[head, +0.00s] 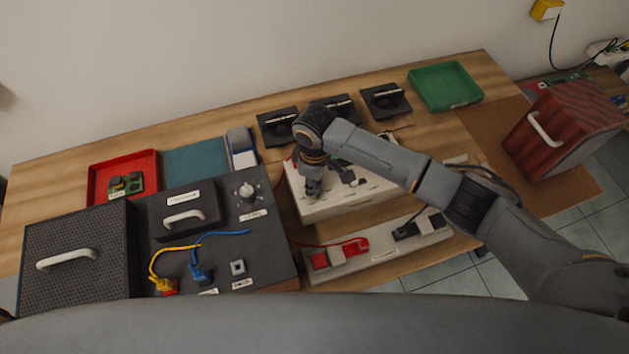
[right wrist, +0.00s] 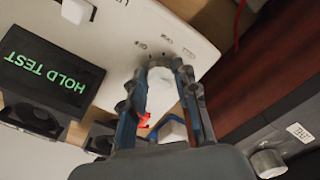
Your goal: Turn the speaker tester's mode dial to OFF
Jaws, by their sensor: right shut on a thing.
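The speaker tester (head: 345,205) is a white box in the middle of the bench; its white top also shows in the right wrist view (right wrist: 190,40). Its dark screen (right wrist: 50,72) reads HOLD TEST in green. My right gripper (head: 313,190) points down at the tester's left part. In the right wrist view my right gripper (right wrist: 163,68) is shut on the pale round mode dial (right wrist: 161,80), one finger on each side. Small marks stand around the dial, too small to read surely. The dial's pointer cannot be made out. My left gripper is not in view.
A dark panel (head: 220,225) with a knob (head: 246,192) and blue and yellow cables stands left of the tester. A low grey strip (head: 375,245) with red and black clips lies in front.

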